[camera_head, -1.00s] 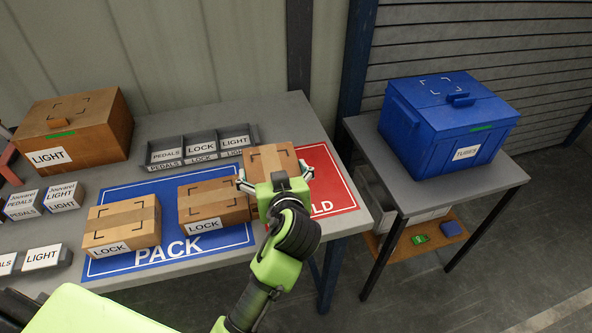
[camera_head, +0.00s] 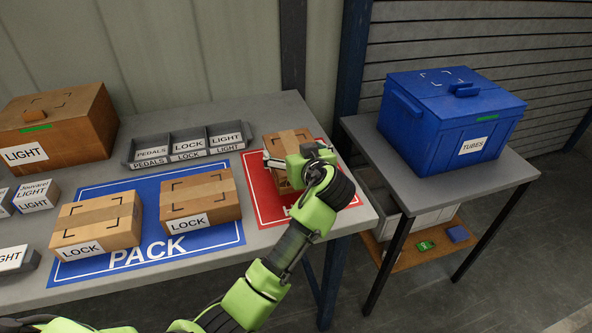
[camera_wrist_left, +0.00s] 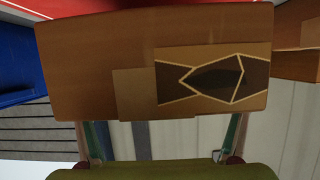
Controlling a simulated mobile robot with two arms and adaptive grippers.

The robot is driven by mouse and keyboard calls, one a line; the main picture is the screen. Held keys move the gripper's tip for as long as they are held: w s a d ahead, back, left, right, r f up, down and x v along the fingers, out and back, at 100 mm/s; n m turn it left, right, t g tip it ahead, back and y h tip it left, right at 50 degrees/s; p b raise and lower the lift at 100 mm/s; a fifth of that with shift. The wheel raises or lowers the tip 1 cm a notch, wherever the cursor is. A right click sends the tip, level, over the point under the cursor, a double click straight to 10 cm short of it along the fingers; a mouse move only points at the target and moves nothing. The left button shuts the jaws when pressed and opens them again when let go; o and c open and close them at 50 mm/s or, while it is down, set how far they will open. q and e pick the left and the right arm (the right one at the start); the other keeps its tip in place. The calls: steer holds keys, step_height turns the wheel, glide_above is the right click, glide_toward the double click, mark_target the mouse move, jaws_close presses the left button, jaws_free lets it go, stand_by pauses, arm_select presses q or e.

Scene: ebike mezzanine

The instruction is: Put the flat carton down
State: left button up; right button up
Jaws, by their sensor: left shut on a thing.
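The flat carton (camera_head: 287,141) is brown with a tape strip. It is over the red mat (camera_head: 259,200) at the table's right end, and I cannot tell whether its underside touches the mat. My left gripper (camera_head: 296,163) is shut on the carton and hides much of its near side. In the left wrist view the carton (camera_wrist_left: 85,70) fills the upper middle, with a dark printed mark on its face. My right gripper is not in view.
Two LOCK cartons (camera_head: 200,195) (camera_head: 97,222) stand on the blue PACK mat (camera_head: 222,236) to the left. Behind them is a labelled grey tray (camera_head: 130,155). A brown LIGHT box (camera_head: 75,120) is at back left. A blue TUBES box (camera_head: 435,125) stands on a side table (camera_head: 370,140).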

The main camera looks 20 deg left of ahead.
arm_select(q)
steer(key=shift+w+f+b, duration=0.25)
steer(key=shift+b, duration=0.15)
steer(key=f+b, duration=0.2)
steer(key=f, duration=0.1)
steer(key=shift+w+d+f+b, duration=0.1)
steer(key=shift+w+f+b, duration=0.15)
steer(key=shift+b, duration=0.1)
steer(key=shift+s+r, duration=0.1)
steer(key=o, duration=1.4)
